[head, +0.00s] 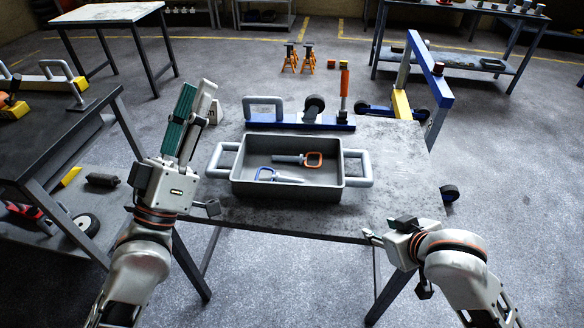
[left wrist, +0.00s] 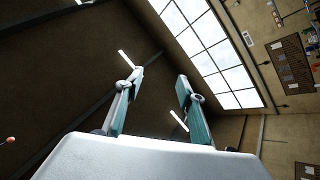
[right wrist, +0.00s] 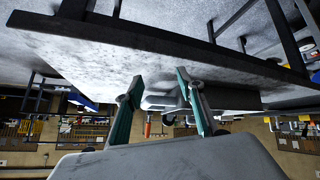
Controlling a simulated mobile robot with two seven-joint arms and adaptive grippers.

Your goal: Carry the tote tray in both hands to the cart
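The grey tote tray (head: 285,190) sits level on the metal-topped table and holds an orange-handled tool (head: 305,160) and a blue-handled tool (head: 275,177). It has a pale handle at each end, left (head: 222,160) and right (head: 358,168). My left gripper (head: 197,105) is raised left of the tray, fingers up; the left wrist view shows it open and empty (left wrist: 160,85). My right gripper (head: 368,235) is at the table's front edge, right of and nearer than the tray. It is open, with nothing between its fingers (right wrist: 160,78). Which piece is the cart I cannot tell.
Blue jack parts (head: 300,124) with an orange post lie behind the tray, and a blue-and-yellow frame (head: 430,70) stands behind right. A dark shelved unit (head: 55,125) with tools is at left. Orange stands (head: 298,58) are on open floor behind.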

